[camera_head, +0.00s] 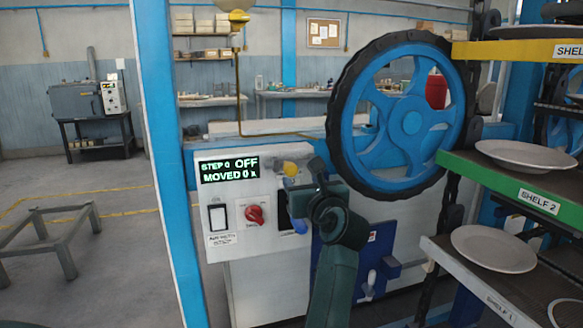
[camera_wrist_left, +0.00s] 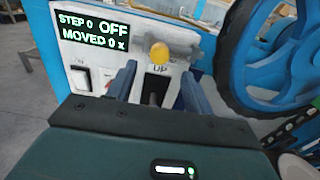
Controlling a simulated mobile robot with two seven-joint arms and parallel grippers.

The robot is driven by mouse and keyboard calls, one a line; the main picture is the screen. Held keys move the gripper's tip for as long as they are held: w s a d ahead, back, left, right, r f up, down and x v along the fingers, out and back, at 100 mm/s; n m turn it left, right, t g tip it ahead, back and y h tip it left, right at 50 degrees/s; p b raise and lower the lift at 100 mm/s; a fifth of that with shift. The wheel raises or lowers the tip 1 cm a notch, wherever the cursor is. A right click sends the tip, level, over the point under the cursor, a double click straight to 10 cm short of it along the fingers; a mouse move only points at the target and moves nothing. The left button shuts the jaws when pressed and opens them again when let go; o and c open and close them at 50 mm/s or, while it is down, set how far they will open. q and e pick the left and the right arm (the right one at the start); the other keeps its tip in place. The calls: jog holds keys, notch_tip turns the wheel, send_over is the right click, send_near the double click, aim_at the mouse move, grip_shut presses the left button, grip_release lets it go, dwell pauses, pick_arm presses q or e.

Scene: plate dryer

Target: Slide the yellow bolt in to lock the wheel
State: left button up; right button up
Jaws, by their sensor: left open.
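The yellow bolt knob (camera_head: 290,168) sits at the top right of the white control panel, on a grey fitting, close to the wheel's lower left. It also shows in the left wrist view (camera_wrist_left: 160,53), just beyond my fingers. The wheel (camera_head: 411,122) is blue with spokes and a black toothed rim; part of it shows in the left wrist view (camera_wrist_left: 272,62). My left gripper (camera_head: 298,205) is open and empty in front of the panel, below the knob. In the left wrist view its blue fingers (camera_wrist_left: 158,82) stand apart around a dark slot. My right gripper does not show.
The white panel (camera_head: 225,235) carries a display (camera_head: 229,170) reading STEP 0, OFF, MOVED 0 x, a white switch (camera_head: 218,217) and a red knob (camera_head: 255,213). Shelves with plates (camera_head: 494,249) stand at the right. A low metal frame (camera_head: 50,235) stands at the left.

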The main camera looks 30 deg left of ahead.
aim_at(293, 171)
pick_arm(q)
jog(key=b+x, duration=0.1)
jog(key=x, duration=0.8)
jog(key=shift+w+a, duration=0.2)
jog(key=shift+a, duration=0.05)
grip_shut()
